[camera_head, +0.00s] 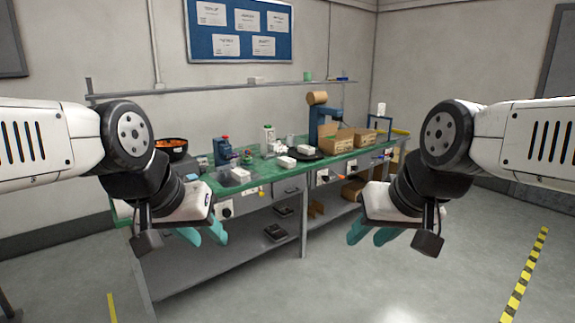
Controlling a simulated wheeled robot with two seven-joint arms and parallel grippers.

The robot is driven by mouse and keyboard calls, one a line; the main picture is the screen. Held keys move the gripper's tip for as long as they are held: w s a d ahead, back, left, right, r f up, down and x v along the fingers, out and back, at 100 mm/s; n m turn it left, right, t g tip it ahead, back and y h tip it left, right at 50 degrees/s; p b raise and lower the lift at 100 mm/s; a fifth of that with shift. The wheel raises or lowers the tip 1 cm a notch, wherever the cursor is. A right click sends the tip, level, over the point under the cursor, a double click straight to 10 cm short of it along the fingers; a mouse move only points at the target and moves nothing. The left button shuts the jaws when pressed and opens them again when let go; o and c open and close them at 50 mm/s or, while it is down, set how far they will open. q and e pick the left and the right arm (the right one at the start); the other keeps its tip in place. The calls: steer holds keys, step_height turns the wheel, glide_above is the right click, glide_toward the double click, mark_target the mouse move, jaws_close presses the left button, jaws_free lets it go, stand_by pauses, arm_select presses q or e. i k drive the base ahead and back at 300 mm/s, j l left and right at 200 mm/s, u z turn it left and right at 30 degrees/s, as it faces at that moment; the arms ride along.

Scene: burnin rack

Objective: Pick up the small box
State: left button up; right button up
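Several small boxes stand on the green-topped workbench (215,187) ahead, and I cannot tell which one is meant. A small white box (287,162) lies near the middle of the bench top. Another white box (240,175) lies further left, near the front edge. An open cardboard box (338,146) and a smaller cardboard box (366,138) stand toward the right end. My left gripper (204,235) and my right gripper (372,235) hang in front of the bench, apart from all boxes. Each shows two teal fingers with a gap and nothing between them.
Bench tools include a blue press-like device (322,125), a black bowl with orange contents (172,147) and a white bottle (268,133). A lower shelf (240,245) holds dark items. Yellow-black tape (527,270) marks the floor at right. The floor between is clear.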

mark_target(289, 163)
steer(key=i+u, duration=0.1)
steer(key=i, duration=0.4)
steer(key=i+l, duration=0.15)
steer(key=i, duration=0.35)
steer(key=i+u, duration=0.15)
steer(key=i, duration=0.35)
steer(key=i+l+u, duration=0.1)
steer(key=i, duration=0.4)
steer(key=i+l+u, duration=0.1)
steer(key=i+l, duration=0.15)
steer(key=i, duration=0.25)
steer(key=i+l, duration=0.25)
steer(key=i, duration=0.2)
steer(key=i+l+u, duration=0.15)
steer(key=i, duration=0.35)
